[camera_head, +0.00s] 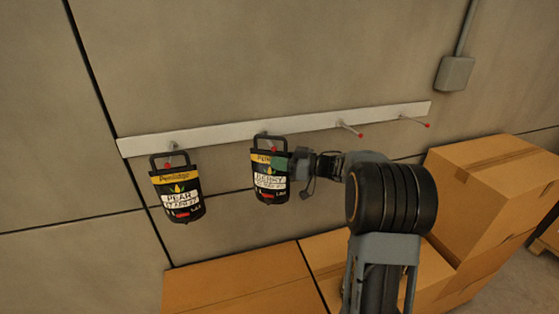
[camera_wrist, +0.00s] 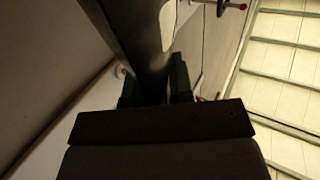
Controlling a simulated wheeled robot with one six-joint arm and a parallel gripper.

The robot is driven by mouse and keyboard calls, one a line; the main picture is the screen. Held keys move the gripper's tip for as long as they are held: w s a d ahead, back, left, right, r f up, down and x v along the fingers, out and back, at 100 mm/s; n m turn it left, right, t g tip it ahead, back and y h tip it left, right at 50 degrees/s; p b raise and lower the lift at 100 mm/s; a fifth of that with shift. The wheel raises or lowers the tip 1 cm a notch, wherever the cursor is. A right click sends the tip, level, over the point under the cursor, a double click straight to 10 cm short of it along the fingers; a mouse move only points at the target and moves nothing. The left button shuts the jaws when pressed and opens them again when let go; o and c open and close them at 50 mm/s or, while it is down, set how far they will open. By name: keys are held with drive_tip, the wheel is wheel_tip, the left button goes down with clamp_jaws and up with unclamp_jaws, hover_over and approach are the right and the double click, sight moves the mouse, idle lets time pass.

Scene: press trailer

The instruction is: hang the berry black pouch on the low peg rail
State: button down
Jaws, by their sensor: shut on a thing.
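The berry black pouch (camera_head: 270,190) hangs upright in front of the white peg rail (camera_head: 220,137), at the second peg from the left. The red tip of that peg shows inside the pouch's handle loop, but I cannot tell whether the handle rests on the peg. My gripper (camera_head: 286,164) comes from the right and is shut on the upper right side of the pouch. In the wrist view a dark surface, probably the berry black pouch (camera_wrist: 147,30), fills the space ahead of the green-tipped fingers.
A pear black pouch (camera_head: 178,195) hangs at the leftmost peg. Two bare pegs with red tips, the third peg (camera_head: 350,129) and the rightmost peg (camera_head: 414,121), stick out at right. Cardboard boxes (camera_head: 235,280) stand below the rail and at the right. A grey wall box (camera_head: 454,74) is at upper right.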

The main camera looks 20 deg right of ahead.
drive_tip(key=shift+w+f, duration=0.2)
idle(0.3)
idle(0.3)
